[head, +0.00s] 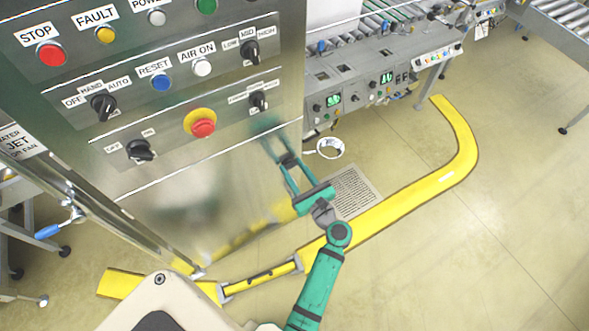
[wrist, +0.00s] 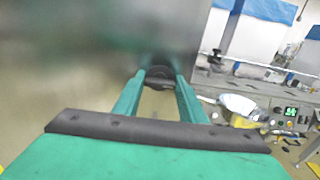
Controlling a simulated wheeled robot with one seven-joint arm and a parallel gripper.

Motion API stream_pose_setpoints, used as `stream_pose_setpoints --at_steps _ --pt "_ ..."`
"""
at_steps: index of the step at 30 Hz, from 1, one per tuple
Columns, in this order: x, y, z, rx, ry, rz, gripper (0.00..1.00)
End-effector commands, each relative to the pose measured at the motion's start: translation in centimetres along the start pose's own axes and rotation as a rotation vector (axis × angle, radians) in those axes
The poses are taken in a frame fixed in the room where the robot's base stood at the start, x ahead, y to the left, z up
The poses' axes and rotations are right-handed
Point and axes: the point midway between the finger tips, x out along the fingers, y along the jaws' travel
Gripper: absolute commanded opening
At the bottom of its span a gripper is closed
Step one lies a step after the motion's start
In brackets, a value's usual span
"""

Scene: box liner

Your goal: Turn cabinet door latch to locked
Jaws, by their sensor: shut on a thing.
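The cabinet (head: 190,190) is a shiny metal panel with labelled knobs and buttons, filling the upper left of the head view. My green gripper (head: 287,162) reaches its lower right part, below the rows of controls. In the wrist view, my gripper (wrist: 160,76) has its two fingers on either side of a dark rounded piece, which I take to be the door latch (wrist: 160,71). My gripper is shut on it. The fingers hide much of the latch, and its turned position cannot be read. Any lock marking is not visible.
Above my gripper are a red-and-yellow emergency button (head: 203,124) and several black selector knobs. A grey machine with a conveyor (head: 375,75) stands to the right. A yellow floor strip (head: 400,190) and a floor grate (head: 355,193) lie below. The floor at right is clear.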

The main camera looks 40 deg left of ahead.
Motion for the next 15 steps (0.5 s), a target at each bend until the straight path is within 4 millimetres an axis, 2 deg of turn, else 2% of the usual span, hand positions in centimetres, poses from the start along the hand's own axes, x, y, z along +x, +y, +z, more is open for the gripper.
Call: stream_pose_setpoints --at_steps 8,15 --pt "0.00 -0.07 0.10 -0.118 -0.001 -0.002 0.15" --pt "0.05 0.05 0.10 -0.323 -0.001 -0.002 0.15"
